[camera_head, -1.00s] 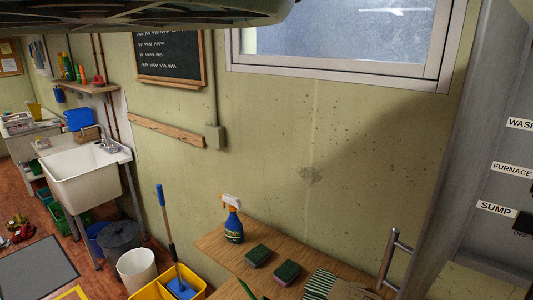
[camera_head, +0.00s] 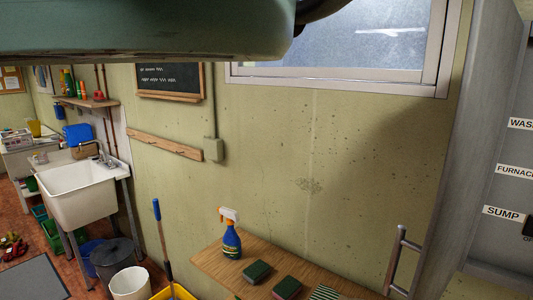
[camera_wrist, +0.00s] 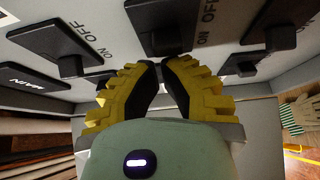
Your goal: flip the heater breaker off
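The open grey breaker panel (camera_head: 505,255) stands at the right edge in the head view, with labels WASH (cut off), FURNACE and SUMP (camera_head: 503,213). No heater label is readable. In the wrist view my gripper (camera_wrist: 164,62) has yellow ribbed fingers with black pads; the tips are together with only a sliver between them. They are right at the lower end of a black breaker switch (camera_wrist: 160,38); I cannot tell whether they touch it. Other black switches are to its left (camera_wrist: 58,42) and right (camera_wrist: 280,38). ON and OFF print is beside them. The gripper is out of the head view.
A wooden bench (camera_head: 217,262) below holds a spray bottle (camera_head: 231,235) and sponges (camera_head: 257,271). The panel door's metal handle (camera_head: 397,255) stands out left of the panel. In the wrist view, work gloves (camera_wrist: 299,112) lie at the right.

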